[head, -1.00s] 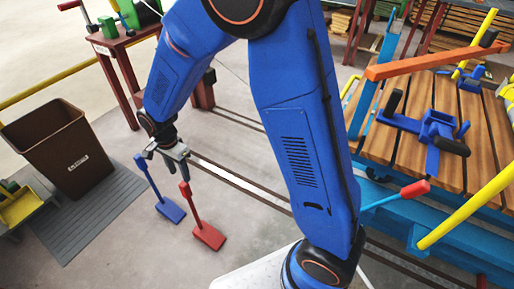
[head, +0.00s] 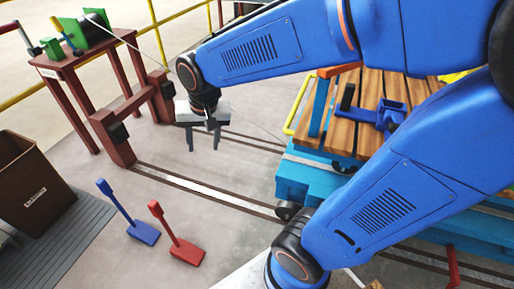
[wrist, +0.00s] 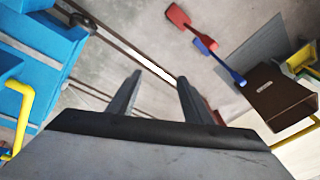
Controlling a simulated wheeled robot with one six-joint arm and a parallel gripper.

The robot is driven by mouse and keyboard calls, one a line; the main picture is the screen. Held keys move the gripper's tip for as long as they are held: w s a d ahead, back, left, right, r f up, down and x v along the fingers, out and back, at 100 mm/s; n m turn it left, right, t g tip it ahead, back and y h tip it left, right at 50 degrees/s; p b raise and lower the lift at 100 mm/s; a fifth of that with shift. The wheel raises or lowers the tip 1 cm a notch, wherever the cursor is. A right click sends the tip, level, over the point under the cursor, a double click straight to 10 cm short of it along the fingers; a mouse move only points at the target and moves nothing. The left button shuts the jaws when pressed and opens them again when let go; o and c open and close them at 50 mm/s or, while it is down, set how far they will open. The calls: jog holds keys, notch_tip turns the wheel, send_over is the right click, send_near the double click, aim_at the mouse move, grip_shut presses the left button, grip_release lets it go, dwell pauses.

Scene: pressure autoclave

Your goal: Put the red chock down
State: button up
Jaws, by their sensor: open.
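The red chock (head: 186,250) stands on the concrete floor with its handle leaning up to the left. It also shows at the top of the wrist view (wrist: 178,15). The blue chock (head: 143,232) stands on the floor just left of it, and it shows in the wrist view (wrist: 206,44) too. My gripper (head: 203,146) is open and empty, above the floor rails, up and to the right of both chocks in the head view and well apart from them. Its two fingers (wrist: 157,95) show with nothing between them in the wrist view.
A brown bin (head: 35,190) stands at the left beside a grey slatted mat (head: 75,240). A dark red stand (head: 75,62) and rail stop (head: 118,145) are at the back left. A blue cart (head: 305,180) with a wooden deck is at the right. Floor between is clear.

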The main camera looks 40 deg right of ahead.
jog(key=s+d+r+n+t, duration=0.1)
jog(key=s+d+r+n, duration=0.1)
jog(key=s+d, duration=0.2)
jog(key=s+d+r+n+t, duration=0.1)
jog(key=s+d, duration=0.3)
jog(key=s, duration=0.6)
jog(key=shift+d+r+n+h, duration=0.3)
jog(key=shift+d+r+n, duration=0.15)
jog(key=shift+n, duration=0.35)
